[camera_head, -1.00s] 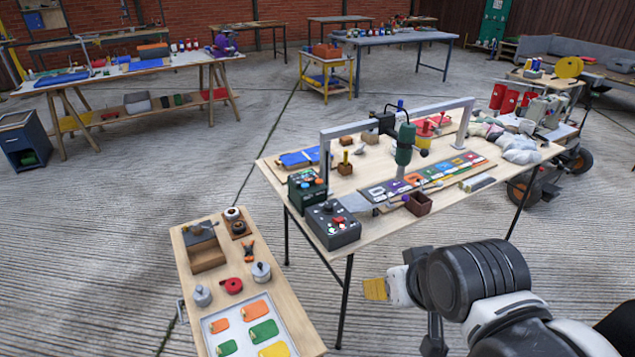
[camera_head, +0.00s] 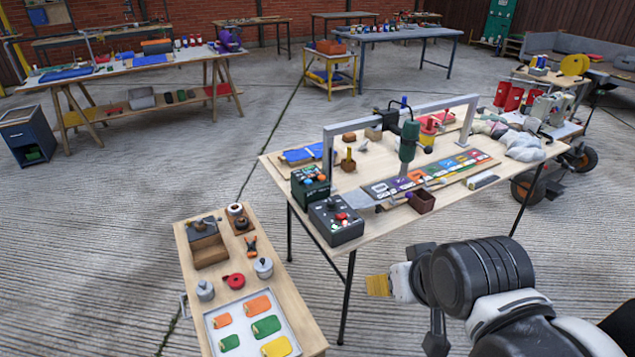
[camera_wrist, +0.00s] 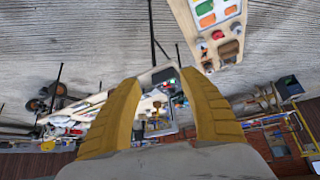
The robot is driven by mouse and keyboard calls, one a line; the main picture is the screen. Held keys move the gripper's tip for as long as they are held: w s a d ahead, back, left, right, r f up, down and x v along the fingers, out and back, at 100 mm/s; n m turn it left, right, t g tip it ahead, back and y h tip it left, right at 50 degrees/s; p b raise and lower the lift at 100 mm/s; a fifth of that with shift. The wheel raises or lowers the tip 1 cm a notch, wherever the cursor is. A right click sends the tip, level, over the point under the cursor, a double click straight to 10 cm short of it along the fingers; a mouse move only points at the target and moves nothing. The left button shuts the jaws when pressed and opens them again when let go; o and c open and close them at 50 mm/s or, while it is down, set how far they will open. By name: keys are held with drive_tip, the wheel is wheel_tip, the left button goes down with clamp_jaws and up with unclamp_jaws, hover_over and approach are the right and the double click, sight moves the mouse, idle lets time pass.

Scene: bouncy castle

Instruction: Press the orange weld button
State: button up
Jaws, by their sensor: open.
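A dark green control box (camera_head: 308,187) stands at the left end of the wooden worktable (camera_head: 460,196), with a small orange spot (camera_head: 322,177) on its top right. I cannot tell for sure that this is the weld button. A dark grey box (camera_head: 336,222) with red and black controls sits in front of it. My gripper (camera_head: 378,285) is in front of the table's near edge, apart from both boxes. In the wrist view its yellow fingers (camera_wrist: 160,78) are spread with nothing held. A dark box (camera_wrist: 163,75) with a green light appears beyond the fingertips, upside down.
A grey metal frame (camera_head: 333,155) with a green drill-like tool (camera_head: 408,140) rises over the worktable. A low wooden bench (camera_head: 270,293) with a tray of coloured tags stands at left front.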

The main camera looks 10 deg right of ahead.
idle(0.4)
clamp_jaws()
idle(1.2)
